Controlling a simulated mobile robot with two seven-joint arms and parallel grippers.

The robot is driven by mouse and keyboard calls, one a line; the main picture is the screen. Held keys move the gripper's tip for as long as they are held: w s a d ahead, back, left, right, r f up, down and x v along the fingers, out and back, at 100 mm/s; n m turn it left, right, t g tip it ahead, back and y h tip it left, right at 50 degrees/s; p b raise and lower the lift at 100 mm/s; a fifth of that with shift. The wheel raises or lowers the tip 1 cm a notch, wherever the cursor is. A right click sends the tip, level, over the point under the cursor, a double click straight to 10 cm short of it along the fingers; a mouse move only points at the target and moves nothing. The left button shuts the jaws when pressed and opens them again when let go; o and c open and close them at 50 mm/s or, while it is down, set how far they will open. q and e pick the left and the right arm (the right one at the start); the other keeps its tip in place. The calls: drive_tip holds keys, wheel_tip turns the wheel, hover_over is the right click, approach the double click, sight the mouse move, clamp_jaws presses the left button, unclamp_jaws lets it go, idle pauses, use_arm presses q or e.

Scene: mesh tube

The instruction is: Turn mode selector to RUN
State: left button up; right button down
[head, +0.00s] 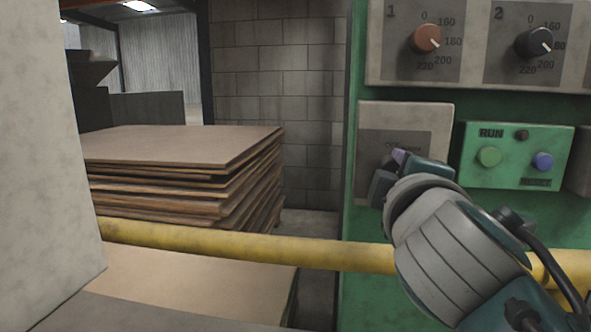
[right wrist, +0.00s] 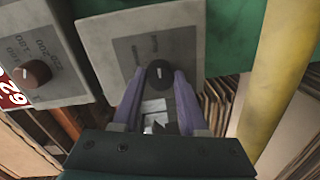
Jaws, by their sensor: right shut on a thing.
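The mode selector is a black knob (right wrist: 158,78) with a white mark, on a dark grey plate (right wrist: 125,62) of a pale box. In the right wrist view the white mark lies roughly along the picture's vertical; the plate's small lettering is too blurred to read. My right gripper (right wrist: 160,84) has its two purple fingers on either side of the knob and is shut on it. In the head view, my right gripper (head: 396,164) is at the selector's box (head: 432,112) and hides the knob. My left gripper is not in view.
A green box (head: 512,142) marked RUN has a green button (head: 488,157) and a blue button (head: 542,161), right of the selector. Dials, one red-brown (head: 427,39) and one black (head: 534,43), are above. A yellow rail (head: 240,245) crosses below; stacked boards (head: 180,150) stand left.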

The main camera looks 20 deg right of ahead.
drive_tip(key=shift+c, duration=2.2)
unclamp_jaws()
drive_tip(key=v, duration=1)
drive_tip(key=shift+r, duration=0.15)
